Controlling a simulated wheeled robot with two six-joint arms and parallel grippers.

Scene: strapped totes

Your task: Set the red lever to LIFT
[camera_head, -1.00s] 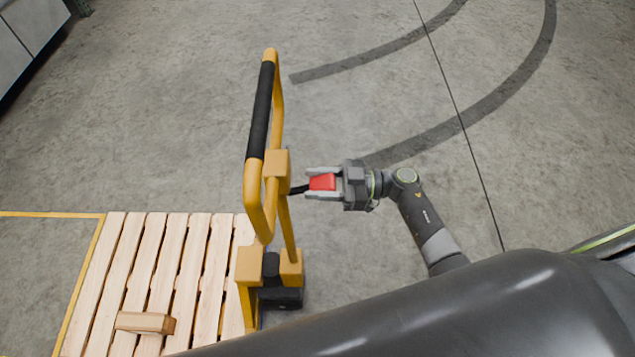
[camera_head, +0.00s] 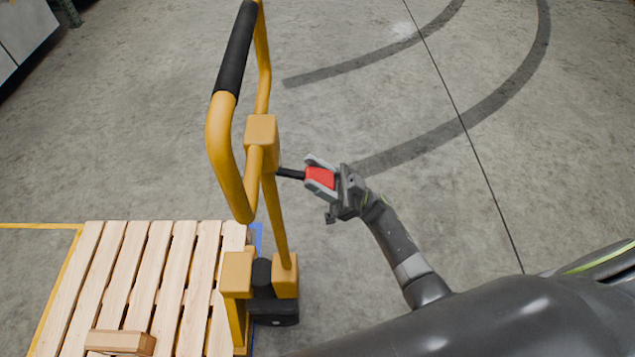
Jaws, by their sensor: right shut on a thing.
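The red lever (camera_head: 320,177) sticks out to the right of the yellow pallet jack handle post (camera_head: 262,143) on a short black rod (camera_head: 291,173). My right gripper (camera_head: 321,178) is shut on the red end of the lever, one finger on the far side and one on the near side. The lever slopes slightly down toward the gripper. No LIFT marking can be read in this view. My left gripper is not in view.
The yellow handle loop with its black grip (camera_head: 237,48) rises left of the lever. A wooden pallet (camera_head: 133,285) with a wooden block (camera_head: 120,342) on it lies at the lower left. The concrete floor right of the jack is clear.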

